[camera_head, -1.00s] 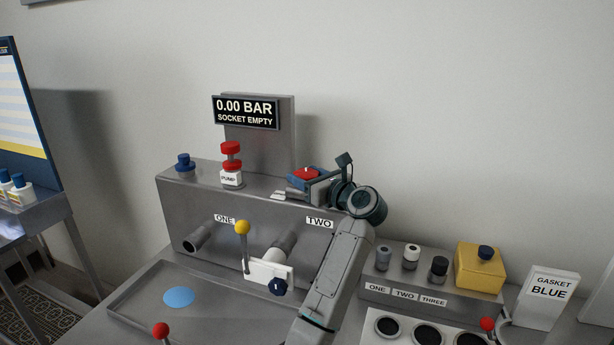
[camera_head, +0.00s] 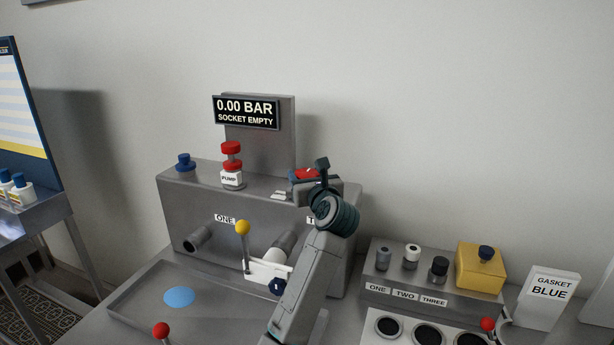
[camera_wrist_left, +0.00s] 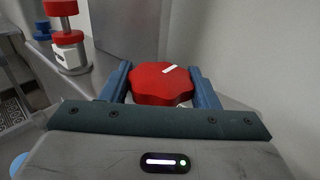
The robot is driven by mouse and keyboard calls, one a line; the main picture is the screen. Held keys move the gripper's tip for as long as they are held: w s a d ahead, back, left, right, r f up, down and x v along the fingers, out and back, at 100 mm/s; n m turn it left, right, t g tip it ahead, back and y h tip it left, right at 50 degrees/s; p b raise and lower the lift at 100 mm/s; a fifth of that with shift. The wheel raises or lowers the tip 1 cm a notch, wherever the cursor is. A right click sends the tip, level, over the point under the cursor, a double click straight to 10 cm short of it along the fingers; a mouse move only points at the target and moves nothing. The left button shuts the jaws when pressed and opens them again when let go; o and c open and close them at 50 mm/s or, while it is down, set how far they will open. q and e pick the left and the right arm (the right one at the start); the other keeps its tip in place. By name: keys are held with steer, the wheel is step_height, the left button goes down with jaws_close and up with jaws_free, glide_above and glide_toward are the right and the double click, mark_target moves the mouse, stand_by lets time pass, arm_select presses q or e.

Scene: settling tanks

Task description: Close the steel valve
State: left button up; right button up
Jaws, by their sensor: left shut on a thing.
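The steel valve shows as a red lobed handwheel (camera_head: 306,174) with a white mark, on top of the grey steel housing near its right end. In the left wrist view the red handwheel (camera_wrist_left: 161,84) sits between two blue fingers. My left gripper (camera_wrist_left: 163,88) is shut on it, one finger on each side. The valve's stem is hidden. My right gripper is not in view.
A red PUMP button (camera_head: 231,165) and a blue knob (camera_head: 185,162) stand left of the valve. The display (camera_head: 245,112) reads 0.00 BAR, SOCKET EMPTY. A yellow-knobbed lever (camera_head: 243,229) stands in front. A yellow box (camera_head: 480,268) is at right.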

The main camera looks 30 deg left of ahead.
arm_select(q)
steer(key=o, duration=1)
steer(key=shift+s+d, duration=0.1)
steer(key=shift+s+d, duration=0.15)
steer(key=shift+d, duration=0.1)
steer(key=v, duration=1)
